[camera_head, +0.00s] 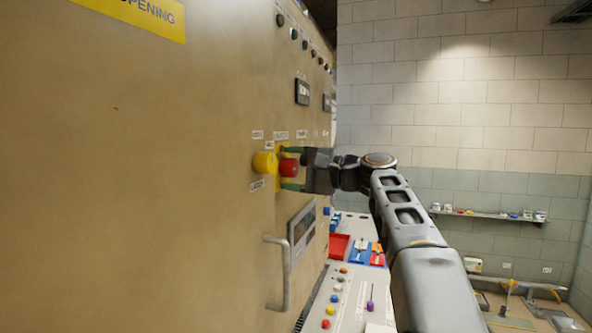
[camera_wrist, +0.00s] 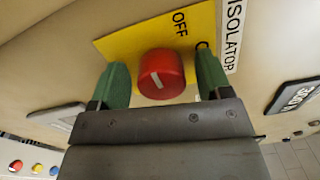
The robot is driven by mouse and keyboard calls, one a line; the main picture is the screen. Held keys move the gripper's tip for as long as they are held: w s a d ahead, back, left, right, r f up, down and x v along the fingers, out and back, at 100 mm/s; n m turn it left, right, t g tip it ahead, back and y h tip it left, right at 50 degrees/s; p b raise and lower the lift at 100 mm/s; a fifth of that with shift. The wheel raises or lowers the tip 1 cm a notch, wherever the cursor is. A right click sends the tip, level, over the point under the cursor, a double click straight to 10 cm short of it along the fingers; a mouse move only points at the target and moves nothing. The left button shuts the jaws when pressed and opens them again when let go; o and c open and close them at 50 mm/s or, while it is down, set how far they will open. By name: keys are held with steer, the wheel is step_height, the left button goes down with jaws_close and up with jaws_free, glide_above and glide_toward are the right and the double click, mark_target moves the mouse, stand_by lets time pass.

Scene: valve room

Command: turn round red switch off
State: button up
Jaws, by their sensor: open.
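The round red switch (camera_head: 288,168) sits on a yellow plate on the tan cabinet, to the right of a yellow knob (camera_head: 264,163). In the wrist view the red switch (camera_wrist: 161,74) has a white line on its face, and "OFF" and part of another letter show on the yellow plate (camera_wrist: 120,45). My gripper (camera_head: 291,168) is open at the switch. In the wrist view its two green fingertips (camera_wrist: 160,80) stand on either side of the switch, with small gaps visible. The near part of the switch's lower edge is close to my gripper's palm.
A metal handle (camera_head: 282,272) juts from the cabinet below the switch. A control desk (camera_head: 345,292) with coloured buttons stands below my arm. A wall shelf (camera_head: 487,214) holds small items at the right. Open room lies right of my arm.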

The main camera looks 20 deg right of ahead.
steer(key=b+v, duration=0.2)
steer(key=v, duration=1.2)
steer(key=shift+a, duration=0.1)
